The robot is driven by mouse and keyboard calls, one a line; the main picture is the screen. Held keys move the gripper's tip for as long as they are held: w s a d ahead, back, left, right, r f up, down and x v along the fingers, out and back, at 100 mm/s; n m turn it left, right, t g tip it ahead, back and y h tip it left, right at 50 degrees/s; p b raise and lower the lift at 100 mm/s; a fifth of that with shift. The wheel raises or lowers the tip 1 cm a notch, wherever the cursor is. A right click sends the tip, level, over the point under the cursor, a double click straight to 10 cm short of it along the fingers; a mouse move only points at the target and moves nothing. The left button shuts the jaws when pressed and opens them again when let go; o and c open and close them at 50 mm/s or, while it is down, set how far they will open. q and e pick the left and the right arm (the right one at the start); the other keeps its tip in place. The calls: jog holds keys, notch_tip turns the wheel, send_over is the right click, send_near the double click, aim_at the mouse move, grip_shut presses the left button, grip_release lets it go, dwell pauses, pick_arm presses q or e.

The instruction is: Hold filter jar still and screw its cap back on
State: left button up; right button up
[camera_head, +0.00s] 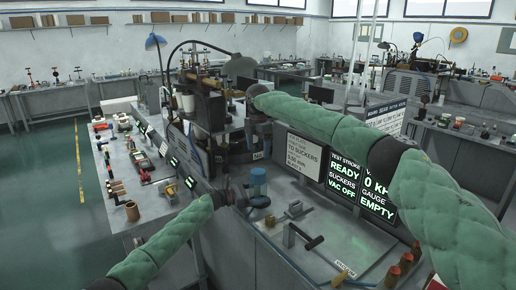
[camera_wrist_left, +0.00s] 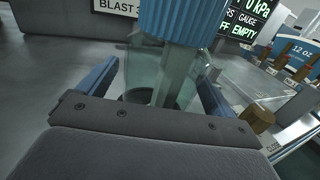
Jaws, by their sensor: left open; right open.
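The filter jar (camera_head: 258,189) is a clear cylinder at the near left of the grey machine top. Its ribbed blue cap (camera_wrist_left: 185,20) is at the top of the jar in the left wrist view; whether the threads are engaged cannot be told. My left gripper (camera_head: 248,197) is open around the jar's body, with one blue finger on each side; it also shows in the left wrist view (camera_wrist_left: 155,88). Contact cannot be told. My right gripper (camera_head: 259,138) is open, pointing down above the cap, and apart from it. Its fingertips are small and dark.
The display panel (camera_head: 360,185) reads READY, VAC OFF and EMPTY. A side bench (camera_head: 125,165) with several tools lies left.

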pick_arm(q)
jog(key=b+v, duration=0.1)
jog(key=v, duration=0.1)
jog(key=b+v, duration=0.1)
jog(key=v, duration=0.1)
jog(key=b+v, duration=0.1)
jog(key=v, duration=0.1)
jog(key=shift+a+f, duration=0.2)
jog(key=shift+f, duration=0.05)
pick_arm(e)
notch_tip(320, 180, down, 3)
jog(key=shift+f, duration=0.1)
pick_arm(q)
jog(key=shift+s+a+r, duration=0.15)
jog(key=shift+s+a, duration=0.05)
jog(key=shift+a, duration=0.35)
pick_arm(e)
jog(key=shift+f, duration=0.2)
pick_arm(q)
jog(key=shift+s+a+r, duration=0.1)
